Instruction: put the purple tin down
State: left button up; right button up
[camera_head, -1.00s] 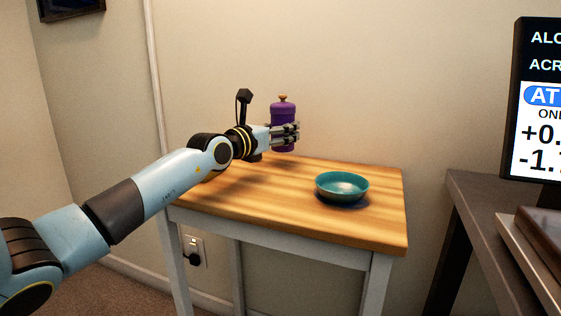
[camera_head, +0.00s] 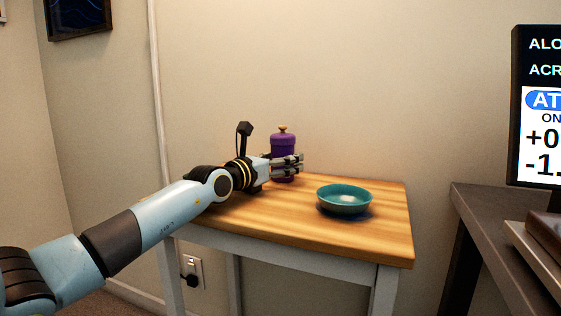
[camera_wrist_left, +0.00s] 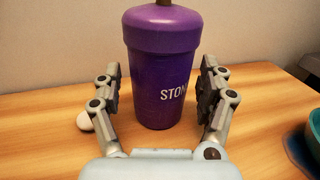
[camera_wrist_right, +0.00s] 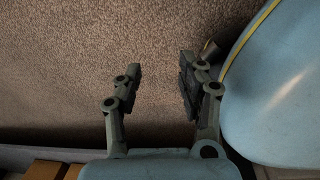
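The purple tin (camera_head: 283,158), with a wooden knob on its lid, stands upright on the wooden table (camera_head: 245,212) near the back. In the left wrist view the tin (camera_wrist_left: 162,75) shows part of white lettering, and its base appears to rest on the tabletop. My left gripper (camera_head: 290,164) is around the tin, one finger on each side. In the left wrist view the fingers (camera_wrist_left: 161,88) are spread, with a narrow gap on either side of the tin. My right gripper (camera_wrist_right: 160,88) is open and empty above carpet, seen only in the right wrist view.
A teal bowl (camera_head: 344,199) sits on the table to the right of the tin. A small white round object (camera_wrist_left: 84,121) lies left of the tin. A dark desk (camera_head: 490,205) with a screen (camera_head: 540,110) stands at right. The table's front is clear.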

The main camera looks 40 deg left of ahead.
pick_arm(q)
jog(key=shift+r, duration=0.15)
jog(key=shift+s+r+p, duration=0.1)
jog(key=shift+s+p, duration=0.2)
jog(key=shift+p, duration=0.2)
jog(key=s+p, duration=0.1)
jog(key=s, duration=0.1)
jog(key=s+p, duration=0.4)
jog(key=shift+s+a+r, duration=0.1)
jog(key=shift+a+r, duration=0.05)
jog(key=shift+r, duration=0.2)
jog(key=s+p, duration=0.3)
jog(key=s, duration=0.1)
jog(key=shift+a+f, duration=0.1)
jog(key=shift+f, duration=0.2)
jog(key=shift+s+f, duration=0.15)
jog(key=shift+s, duration=0.45)
pick_arm(e)
jog(key=s+a+r, duration=0.2)
jog(key=s+r, duration=0.1)
jog(key=r, duration=0.3)
jog(key=shift+s+a+r, duration=0.2)
jog(key=shift+s+r, duration=0.05)
pick_arm(q)
jog(key=shift+f, duration=0.1)
